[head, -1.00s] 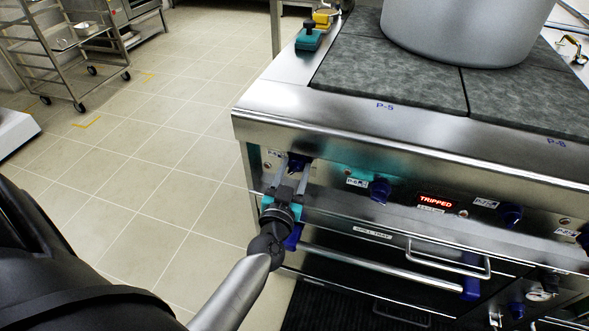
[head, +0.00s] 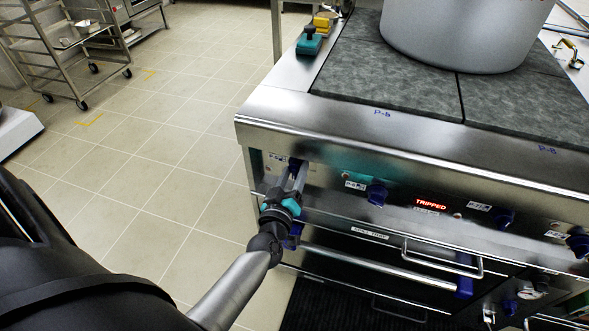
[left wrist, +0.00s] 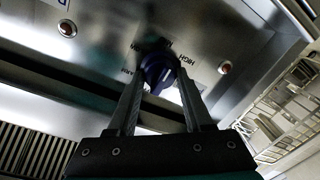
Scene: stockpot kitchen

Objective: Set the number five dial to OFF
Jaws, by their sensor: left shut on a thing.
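The dial (head: 295,163) at the far left of the stove's front panel is dark blue. The small label beside it is too blurred to read. My left gripper (head: 292,172) is shut on this dial, its fingers reaching in from below. In the left wrist view the dark blue dial (left wrist: 157,70) sits between the two fingertips (left wrist: 161,76). My right gripper is not in view.
More blue dials (head: 377,194) run rightward along the panel, with a red TRIPPED display (head: 431,204) between them. A drawer handle (head: 440,266) and a long rail (head: 370,266) lie below. A large pot (head: 450,35) stands on top.

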